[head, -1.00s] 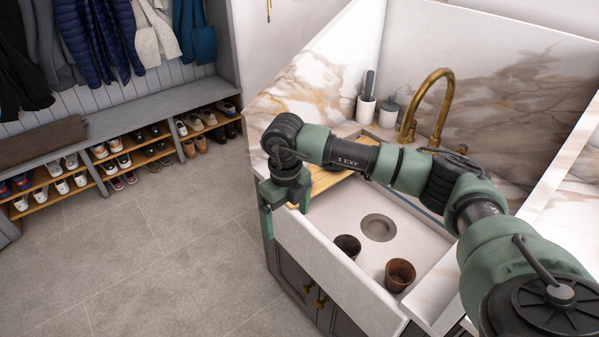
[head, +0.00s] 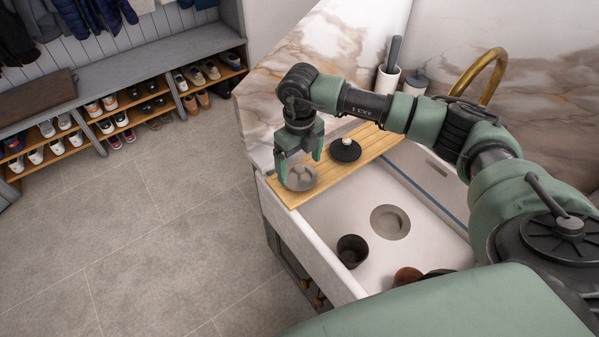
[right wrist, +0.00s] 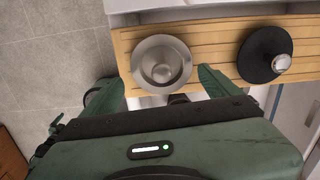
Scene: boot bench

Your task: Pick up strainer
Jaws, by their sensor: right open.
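The strainer (head: 301,179) is a round grey metal cup with a wide rim. It rests on the wooden board (head: 375,150) across the sink's left end. In the right wrist view the strainer (right wrist: 162,64) lies between and slightly beyond the fingertips. My right gripper (head: 298,163) points down at it with its fingers apart and empty. I cannot tell whether a finger touches the rim. My left gripper is not in view.
A black disc with a pale knob (head: 345,149) sits on the board close to the right finger. Below are the white sink with its drain (head: 390,222), a dark cup (head: 352,250) and a brown cup (head: 407,277). A brass tap (head: 484,75) stands behind.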

